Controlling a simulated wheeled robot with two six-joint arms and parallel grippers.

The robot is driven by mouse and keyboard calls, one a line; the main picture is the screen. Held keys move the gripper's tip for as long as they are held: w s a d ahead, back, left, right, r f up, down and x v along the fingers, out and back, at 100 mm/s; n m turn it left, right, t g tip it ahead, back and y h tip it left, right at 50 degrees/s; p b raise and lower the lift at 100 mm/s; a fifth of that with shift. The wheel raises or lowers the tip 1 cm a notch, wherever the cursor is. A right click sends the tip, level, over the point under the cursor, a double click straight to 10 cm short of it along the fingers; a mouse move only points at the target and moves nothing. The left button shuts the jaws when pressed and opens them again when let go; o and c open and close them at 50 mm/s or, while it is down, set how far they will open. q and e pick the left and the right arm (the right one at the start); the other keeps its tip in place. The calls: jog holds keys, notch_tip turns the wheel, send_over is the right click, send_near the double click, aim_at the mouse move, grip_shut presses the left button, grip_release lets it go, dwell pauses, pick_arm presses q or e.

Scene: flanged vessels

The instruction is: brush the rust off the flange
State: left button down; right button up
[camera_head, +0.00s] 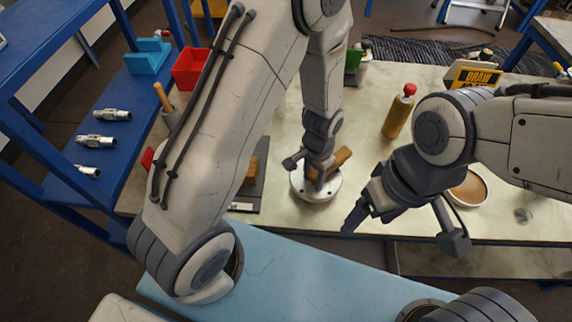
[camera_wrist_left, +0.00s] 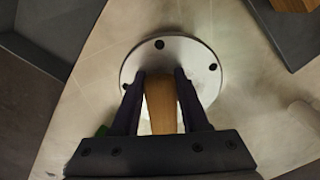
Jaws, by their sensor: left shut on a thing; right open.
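The flange (camera_head: 312,193) is a pale metal disc with dark bolt holes, lying flat on the bench. It also shows in the left wrist view (camera_wrist_left: 172,58), where its visible face looks clean grey, with the near part hidden by the gripper. My left gripper (camera_head: 314,176) is over the flange and shut on the brush (camera_head: 343,156). The brush's wooden handle shows between the fingers in the left wrist view (camera_wrist_left: 161,104); its bristles are hidden, so I cannot tell whether they touch the flange. My right gripper (camera_head: 405,228) is open and empty, right of the flange near the bench's front edge.
A dark tray (camera_head: 248,205) with a wooden block (camera_head: 252,172) lies left of the flange. A round tin (camera_head: 472,188) with tan contents is behind my right gripper. A red-capped yellow bottle (camera_head: 398,115) stands farther back. The bench (camera_head: 365,115) between flange and bottle is clear.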

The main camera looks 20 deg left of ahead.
pick_arm(q)
jog(key=shift+w+d, duration=0.1)
jog(key=shift+d, duration=0.35)
jog(key=shift+w+d+f, duration=0.1)
jog(key=shift+d, duration=0.25)
notch_tip(320, 180, up, 3)
jog(key=shift+r+p, duration=0.1)
jog(key=shift+p, duration=0.85)
jog(key=shift+r+p, duration=2.45)
jog(key=shift+r, duration=0.25)
